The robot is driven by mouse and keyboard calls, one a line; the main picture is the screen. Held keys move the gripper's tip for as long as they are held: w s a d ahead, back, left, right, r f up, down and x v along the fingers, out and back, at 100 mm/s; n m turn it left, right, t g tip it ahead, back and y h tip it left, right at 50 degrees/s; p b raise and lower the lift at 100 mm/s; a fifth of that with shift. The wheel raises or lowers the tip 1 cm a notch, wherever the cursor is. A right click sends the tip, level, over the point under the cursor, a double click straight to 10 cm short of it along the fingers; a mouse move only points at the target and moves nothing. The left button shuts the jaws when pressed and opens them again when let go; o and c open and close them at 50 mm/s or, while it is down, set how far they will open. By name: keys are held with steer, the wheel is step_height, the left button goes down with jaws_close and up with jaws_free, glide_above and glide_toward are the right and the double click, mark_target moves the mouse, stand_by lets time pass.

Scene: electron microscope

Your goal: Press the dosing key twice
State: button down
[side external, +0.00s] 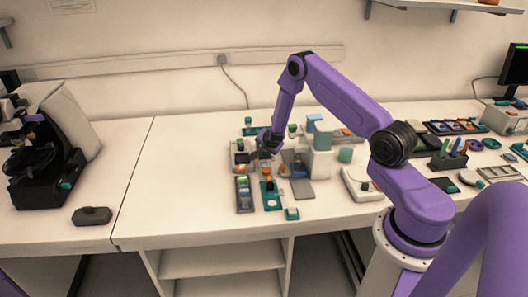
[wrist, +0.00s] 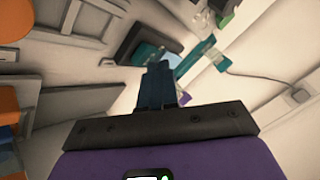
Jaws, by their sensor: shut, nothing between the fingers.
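My gripper (side external: 266,152) is low over the cluster of small equipment at the middle of the bench in the side view. In the wrist view its dark fingers (wrist: 156,76) are together with nothing between them. A white device with a blue top (side external: 318,140) stands just right of the gripper. A small grey box (side external: 241,158) is just left of it. I cannot make out which part is the dosing key; it is too small or hidden behind the gripper. I cannot tell whether the fingertips touch anything.
A teal strip (side external: 270,198) and a dark tray with coloured items (side external: 244,196) lie in front of the gripper. A white instrument (side external: 360,186) stands to the right. A microscope (side external: 52,140) is far left. The bench left of the cluster (side external: 180,170) is clear.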

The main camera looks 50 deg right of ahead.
mark_target(266, 152)
steer(key=shift+f, duration=0.35)
steer(key=shift+r, duration=0.5)
stand_by(0.3)
steer(key=shift+r, duration=2.95)
